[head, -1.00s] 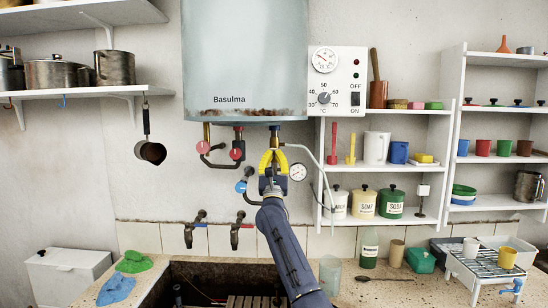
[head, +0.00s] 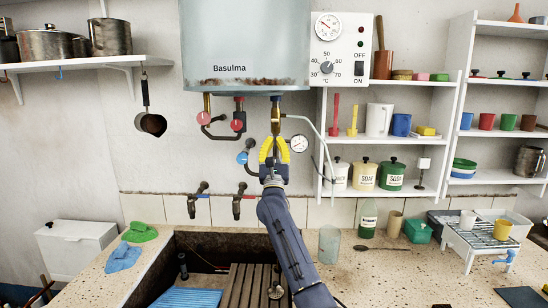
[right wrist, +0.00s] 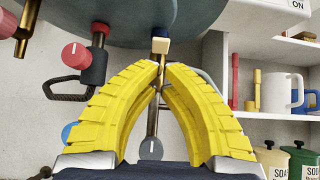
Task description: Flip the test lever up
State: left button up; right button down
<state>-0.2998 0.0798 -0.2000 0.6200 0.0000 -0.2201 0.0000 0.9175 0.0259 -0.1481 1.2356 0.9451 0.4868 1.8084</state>
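A boiler (head: 245,45) marked Basulma hangs on the wall. A brass and dark blue fitting (head: 276,103) comes down from its underside. In the right wrist view a brass pipe (right wrist: 153,120) runs down behind my fingers to a grey round knob (right wrist: 150,149) with a white mark. I cannot make out for certain which part is the test lever. My right gripper (head: 275,138) points up just below the fitting. Its yellow fingertips (right wrist: 162,67) nearly meet in front of the pipe; whether they pinch a thin part is unclear. My left gripper is out of view.
A pressure gauge (head: 298,143) and thin grey tube are close on the right. Shelves (head: 385,138) hold jars and mugs. The stone trough (head: 205,245) lies below.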

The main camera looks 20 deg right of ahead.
jog(key=s+a+f, duration=0.2)
jog(key=s+f, duration=0.1)
jog(key=s, duration=0.3)
jog(key=g+y, duration=0.1)
jog(key=g, duration=0.3)
send_near(275, 124)
jog(key=w+d+f, duration=0.1)
jog(key=w, duration=0.1)
jog(key=shift+w+d+r, duration=0.15)
jog(key=shift+w+r, duration=0.3)
jog(key=shift+r, duration=0.4)
jog(key=shift+w+d+r, duration=0.15)
jog(key=shift+w+r, duration=0.3)
jog(key=shift+r, duration=0.45)
